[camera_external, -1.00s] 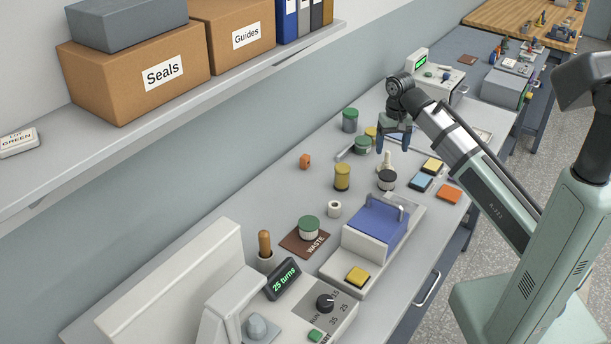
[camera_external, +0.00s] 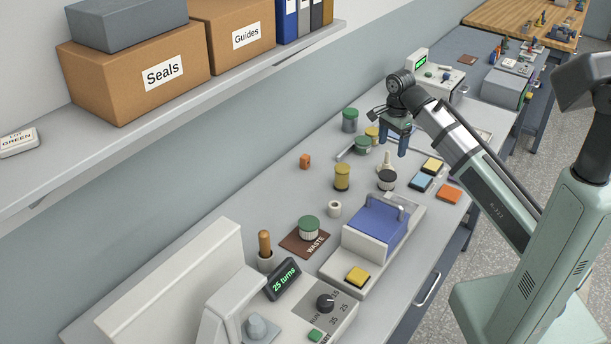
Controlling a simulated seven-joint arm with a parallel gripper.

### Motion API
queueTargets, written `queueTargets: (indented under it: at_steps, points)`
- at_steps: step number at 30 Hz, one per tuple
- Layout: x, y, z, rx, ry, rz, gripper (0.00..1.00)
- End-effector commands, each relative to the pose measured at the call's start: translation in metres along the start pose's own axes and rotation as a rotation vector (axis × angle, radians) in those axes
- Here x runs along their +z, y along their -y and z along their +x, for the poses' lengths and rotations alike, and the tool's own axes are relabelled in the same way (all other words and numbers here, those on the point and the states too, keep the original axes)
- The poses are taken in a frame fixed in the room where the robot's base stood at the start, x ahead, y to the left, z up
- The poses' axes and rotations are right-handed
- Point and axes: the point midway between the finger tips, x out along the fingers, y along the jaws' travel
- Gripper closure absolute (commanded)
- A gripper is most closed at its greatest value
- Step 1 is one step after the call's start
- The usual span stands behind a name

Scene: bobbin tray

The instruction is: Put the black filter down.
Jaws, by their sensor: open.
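A round filter with a black top and a pale, ribbed side (camera_external: 387,180) stands upright on the grey bench. My gripper (camera_external: 395,151) is open above the bench, just up and behind the black filter in the picture. Its two blue fingers point down, and I see nothing held between them. The fingertips appear apart from the black filter. A small white piece (camera_external: 387,163) stands between the filter and the fingers in the picture.
Green-topped (camera_external: 362,145) and yellow-topped (camera_external: 342,177) pieces stand to the left. Blue (camera_external: 421,182), yellow (camera_external: 432,165) and orange (camera_external: 449,194) blocks lie to the right. A blue-lined tray (camera_external: 378,232) and brown WASTE mat (camera_external: 293,243) are in front.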

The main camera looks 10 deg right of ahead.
Motion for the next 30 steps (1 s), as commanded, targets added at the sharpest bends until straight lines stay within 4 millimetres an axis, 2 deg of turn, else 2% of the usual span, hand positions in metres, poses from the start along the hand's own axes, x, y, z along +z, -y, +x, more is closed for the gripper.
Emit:
queueTargets:
  at_steps: [6, 12, 17, 30]
  points:
    - [0.000, 0.000, 0.000, 0.002, -0.001, 0.357, 0.22]
    - [0.000, 0.000, 0.000, 0.002, -0.001, 0.539, 0.22]
    - [0.000, -0.001, 0.006, 0.003, -0.001, 0.579, 0.22]
    - [0.000, -0.002, 0.067, 0.004, -0.002, 0.578, 0.22]
